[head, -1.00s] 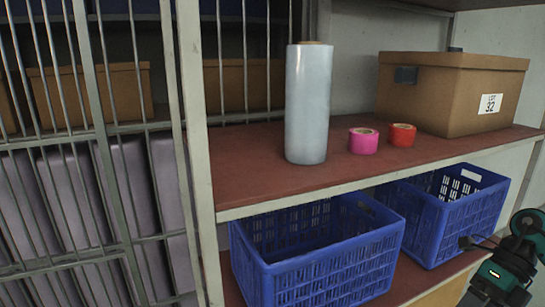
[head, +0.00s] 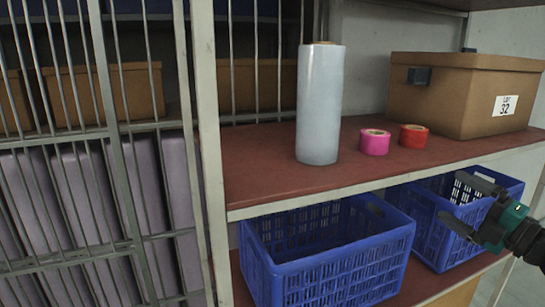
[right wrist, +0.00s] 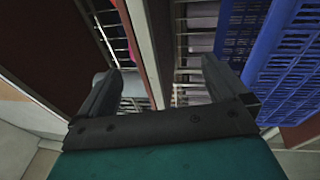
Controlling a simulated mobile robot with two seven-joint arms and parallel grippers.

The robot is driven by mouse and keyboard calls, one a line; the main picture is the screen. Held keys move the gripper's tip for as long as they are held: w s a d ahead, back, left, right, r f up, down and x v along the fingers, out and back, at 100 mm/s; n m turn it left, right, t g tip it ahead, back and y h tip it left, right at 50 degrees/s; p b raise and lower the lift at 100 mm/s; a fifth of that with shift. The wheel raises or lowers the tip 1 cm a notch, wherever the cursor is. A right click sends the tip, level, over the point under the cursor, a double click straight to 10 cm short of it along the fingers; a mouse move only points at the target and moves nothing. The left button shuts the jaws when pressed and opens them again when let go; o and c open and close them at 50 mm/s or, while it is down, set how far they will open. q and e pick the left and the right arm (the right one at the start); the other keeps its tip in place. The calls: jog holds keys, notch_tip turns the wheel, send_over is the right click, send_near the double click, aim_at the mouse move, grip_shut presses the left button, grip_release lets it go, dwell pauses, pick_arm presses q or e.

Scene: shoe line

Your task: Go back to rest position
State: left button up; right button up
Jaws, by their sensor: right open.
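My right gripper (head: 467,207) comes in from the right edge of the head view, in front of the right blue crate. Its fingers are spread and nothing is between them. In the right wrist view the two fingers (right wrist: 160,88) stand wide apart with an empty gap. The gripper hides part of the right crate in the head view. My left gripper is not in view.
A red-topped shelf (head: 255,172) holds a plastic wrap roll (head: 319,105), a pink tape roll (head: 374,142), a red tape roll (head: 413,138) and a brown box (head: 440,95). Blue crates (head: 345,265) (head: 428,228) stand below. Metal bars (head: 115,140) fill the left.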

jog(key=w+d+m+t+h, duration=0.3)
jog(key=d+m+h, duration=0.7)
jog(key=m, duration=0.2)
jog(key=s+d+f+m+g+h, duration=0.1)
jog(key=d+f+m+g+h, duration=0.35)
jog(key=f+m, duration=0.2)
jog(key=s+a+f+g+y, duration=0.1)
jog(key=s+a+f+y, duration=0.1)
jog(key=s+a+f, duration=0.3)
jog(key=s+a+f+m+g+y, duration=0.1)
jog(key=s+a+f, duration=0.5)
jog(key=a+f, duration=0.6)
jog(key=s+a+f+g+y, duration=0.1)
jog(key=s+a+f+y, duration=0.1)
jog(key=s+a+f, duration=0.4)
jog(key=a+f, duration=0.3)
jog(key=a, duration=0.2)
jog(key=shift+s+g+y, duration=0.25)
jog(key=shift+g+y, duration=0.1)
jog(key=s+a+m, duration=0.1)
jog(key=s+a, duration=0.2)
jog(key=s+a+f, duration=0.1)
jog(key=s+a, duration=0.2)
jog(key=s+a+m+g+y, duration=0.1)
jog(key=s+a, duration=0.2)
jog(key=shift+f+m, duration=0.35)
jog(key=shift+f, duration=0.05)
jog(key=shift+c, duration=0.2)
